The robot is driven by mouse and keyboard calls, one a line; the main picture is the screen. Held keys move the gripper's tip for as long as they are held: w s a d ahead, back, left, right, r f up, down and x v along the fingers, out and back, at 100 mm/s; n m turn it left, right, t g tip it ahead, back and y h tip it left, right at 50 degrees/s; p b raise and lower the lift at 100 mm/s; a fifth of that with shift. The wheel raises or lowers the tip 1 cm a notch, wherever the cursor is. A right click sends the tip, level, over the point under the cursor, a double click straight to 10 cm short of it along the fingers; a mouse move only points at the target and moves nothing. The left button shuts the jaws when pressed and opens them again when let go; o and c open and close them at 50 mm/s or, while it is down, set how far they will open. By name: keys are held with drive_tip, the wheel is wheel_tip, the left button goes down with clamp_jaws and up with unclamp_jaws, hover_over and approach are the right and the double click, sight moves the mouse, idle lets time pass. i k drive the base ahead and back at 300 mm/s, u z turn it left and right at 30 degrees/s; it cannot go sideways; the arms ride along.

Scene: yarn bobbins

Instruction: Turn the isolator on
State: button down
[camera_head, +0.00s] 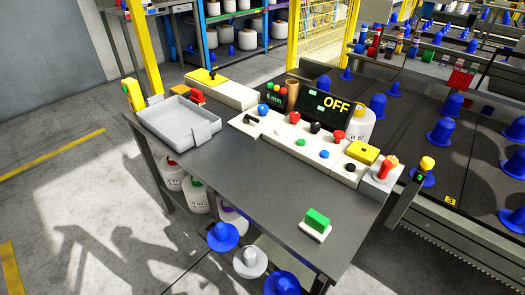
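A grey table carries a long white control panel (302,143) with several coloured buttons and knobs. A dark display (323,105) behind it reads "OFF" in yellow. I cannot tell for certain which control is the isolator. Candidates are a yellow box with a dark knob (362,152) at the panel's right, a red upright handle (384,168) on a grey block at its right end, and a yellow plate with a black knob (209,76) on a white box at the back left. Their exact positions are too small to read. My gripper is not in view.
A grey tray (180,123) lies on the table's left. A green block on a white base (316,221) sits near the front right. The table's middle front is clear. Blue cones (445,131) stand on the dark surface right; bobbins (250,262) are below the front edge.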

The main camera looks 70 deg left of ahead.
sight(294, 117)
drive_tip(key=u, duration=2.15)
drive_tip(key=k, duration=0.65)
drive_tip(key=u, duration=0.65)
drive_tip(key=i, duration=1.2)
drive_tip(key=z, duration=0.7)
